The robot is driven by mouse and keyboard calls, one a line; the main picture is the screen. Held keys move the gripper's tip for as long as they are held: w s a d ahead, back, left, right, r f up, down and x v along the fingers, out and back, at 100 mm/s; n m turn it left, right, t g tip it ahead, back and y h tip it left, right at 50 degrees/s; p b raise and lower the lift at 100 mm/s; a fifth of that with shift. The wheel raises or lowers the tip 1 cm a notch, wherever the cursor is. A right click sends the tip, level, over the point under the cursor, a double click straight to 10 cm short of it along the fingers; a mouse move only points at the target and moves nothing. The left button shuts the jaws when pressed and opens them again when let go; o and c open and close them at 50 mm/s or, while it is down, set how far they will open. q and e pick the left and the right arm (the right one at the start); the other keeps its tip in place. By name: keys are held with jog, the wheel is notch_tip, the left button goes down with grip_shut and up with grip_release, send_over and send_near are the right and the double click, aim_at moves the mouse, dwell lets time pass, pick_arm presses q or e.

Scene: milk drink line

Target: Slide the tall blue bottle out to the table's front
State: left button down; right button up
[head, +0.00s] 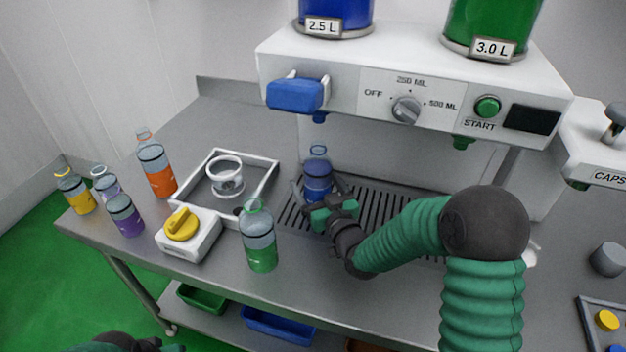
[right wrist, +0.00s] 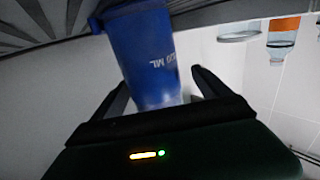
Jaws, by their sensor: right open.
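The tall blue bottle (head: 318,178) stands upright on the slotted drip grate under the dispenser, below its blue nozzle. My right gripper (head: 321,198) is open, with one finger on each side of the bottle. In the right wrist view the blue bottle (right wrist: 147,60) shows between the two spread fingers, with white lettering on its side. Gaps seem to remain beside it, so I cannot tell if either finger touches. Only a dark part of my left gripper (head: 145,343) shows at the bottom left edge, and its jaws are not clear.
A green bottle (head: 260,240) stands on the steel table left of my right arm. A white tray (head: 272,178) holding a ring-topped piece, a yellow-knobbed box (head: 188,238), and orange (head: 157,170), purple and yellow bottles stand further left. The table's front strip below the grate is partly clear.

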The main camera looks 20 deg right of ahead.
aim_at(315, 191)
jog(key=shift+d, duration=0.35)
jog(key=shift+s+d, duration=0.1)
jog(key=shift+d, duration=0.1)
jog(key=shift+c, duration=0.6)
jog(key=shift+a, duration=0.3)
jog(key=c, duration=0.9)
jog(key=shift+d, duration=0.15)
grip_shut()
jog(key=shift+s+a+r, duration=0.1)
jog(key=shift+s+a, duration=0.15)
jog(key=shift+s, duration=0.7)
jog(key=shift+s+a, duration=0.25)
jog(key=shift+s, duration=0.65)
jog(key=shift+s+a+r, duration=0.1)
jog(key=shift+s+a, duration=0.15)
jog(key=shift+s, duration=0.7)
